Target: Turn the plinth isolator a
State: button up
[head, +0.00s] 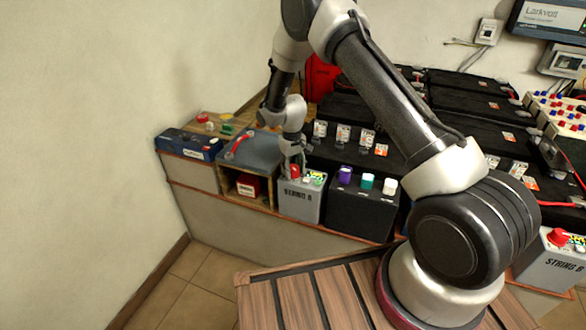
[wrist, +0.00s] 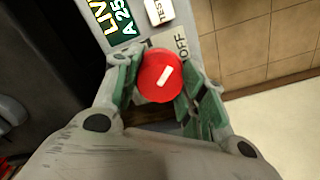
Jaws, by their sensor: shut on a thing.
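The plinth isolator is a grey box (head: 300,204) with a "STRING" label on its front; the letter after it is hard to read. Its red knob (head: 294,171) is on top. In the wrist view the round red knob (wrist: 160,76) has a white mark slanting up and to the right, roughly toward the "OFF" label (wrist: 181,43). A "TEST" label (wrist: 159,11) and a green "LIVE" label (wrist: 112,16) are beside it. My gripper (wrist: 158,90) is shut on the knob, with green-padded fingers on both sides. It comes down from above in the head view (head: 292,166).
A black box (head: 362,211) with purple, teal and white caps stands right of the isolator. An open compartment with a red block (head: 248,186) is to its left. A second grey "STRING" box (head: 548,262) is at far right. Black battery blocks (head: 460,125) stand behind.

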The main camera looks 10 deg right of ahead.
jog(key=m, duration=0.4)
jog(key=shift+m, duration=2.1)
